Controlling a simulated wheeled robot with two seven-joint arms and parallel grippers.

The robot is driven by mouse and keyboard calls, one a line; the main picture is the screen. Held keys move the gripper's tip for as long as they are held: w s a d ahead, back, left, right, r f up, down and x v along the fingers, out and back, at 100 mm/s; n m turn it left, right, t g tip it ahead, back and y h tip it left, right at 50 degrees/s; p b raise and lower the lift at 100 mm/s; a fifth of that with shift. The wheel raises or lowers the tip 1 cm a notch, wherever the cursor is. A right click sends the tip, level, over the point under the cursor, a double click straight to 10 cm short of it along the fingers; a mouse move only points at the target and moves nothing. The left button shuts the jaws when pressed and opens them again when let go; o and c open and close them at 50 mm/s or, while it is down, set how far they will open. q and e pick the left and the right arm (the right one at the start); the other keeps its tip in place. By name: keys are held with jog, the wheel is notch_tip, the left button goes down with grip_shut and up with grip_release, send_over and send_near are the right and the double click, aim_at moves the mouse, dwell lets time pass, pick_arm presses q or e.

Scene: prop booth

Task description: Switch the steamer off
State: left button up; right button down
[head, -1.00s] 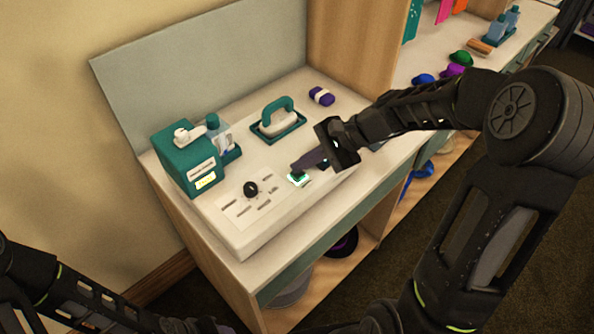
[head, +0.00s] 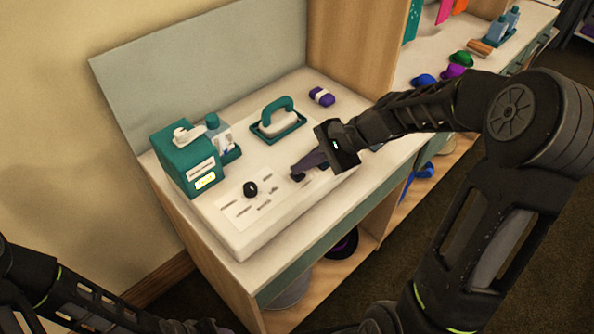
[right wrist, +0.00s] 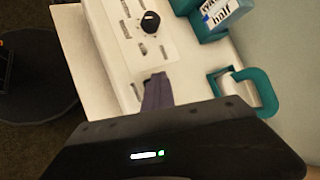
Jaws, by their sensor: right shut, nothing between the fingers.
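The steamer (head: 285,205) is a low white unit on the counter, with a label panel and a black knob (head: 250,189) on its top. The knob also shows in the right wrist view (right wrist: 150,21). My right gripper (head: 297,176) is shut and empty, its fingertips pointing down at the steamer's top, right of the knob. The fingertips cover the spot where the switch sits, and no green glow shows there. In the right wrist view the shut fingers (right wrist: 155,85) lie over the white top. My left arm shows at lower left; its gripper is not clearly visible.
A purple bundle (head: 321,97) lies farther back. A wooden divider (head: 345,50) rises behind.

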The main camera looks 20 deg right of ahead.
aim_at(303, 174)
jog(key=shift+r, duration=0.15)
notch_tip(303, 174, up, 6)
jog(key=p, duration=0.5)
jog(key=shift+r, duration=0.15)
dwell(0.7)
